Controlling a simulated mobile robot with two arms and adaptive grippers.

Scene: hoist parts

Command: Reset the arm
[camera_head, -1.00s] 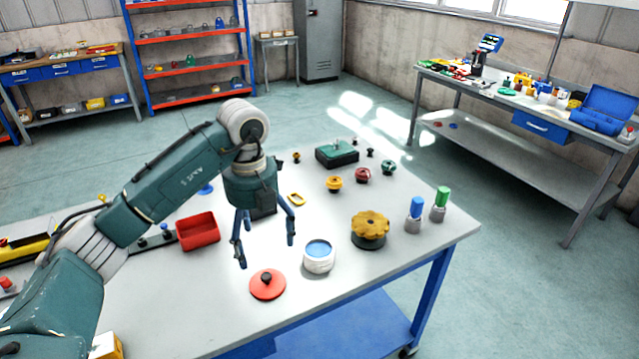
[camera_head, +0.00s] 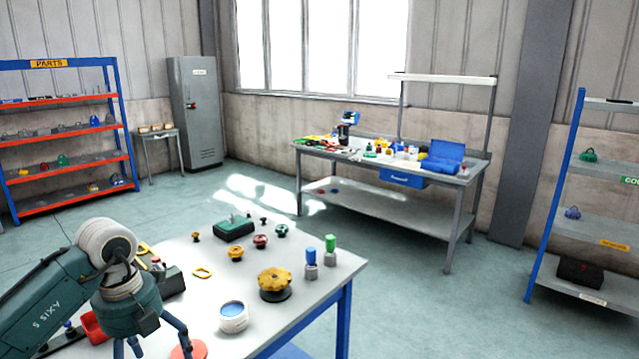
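My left arm comes in from the lower left over the near workbench (camera_head: 320,285). Its gripper (camera_head: 154,347) points down with its fingers spread apart and nothing visible between them. The fingertips are cut off by the bottom edge. A red disc (camera_head: 190,350) lies just beside the right finger, partly out of view. A white pot with a blue top (camera_head: 233,316) stands to the right of the gripper. My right gripper is not in view.
On the bench are a yellow toothed wheel (camera_head: 274,281), green-topped (camera_head: 330,243) and blue-topped (camera_head: 311,257) pieces, a dark green box (camera_head: 234,229) and a partly hidden red bin (camera_head: 94,328). Open floor separates the back table (camera_head: 385,150), parts rack (camera_head: 62,140) and right shelf (camera_head: 585,220).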

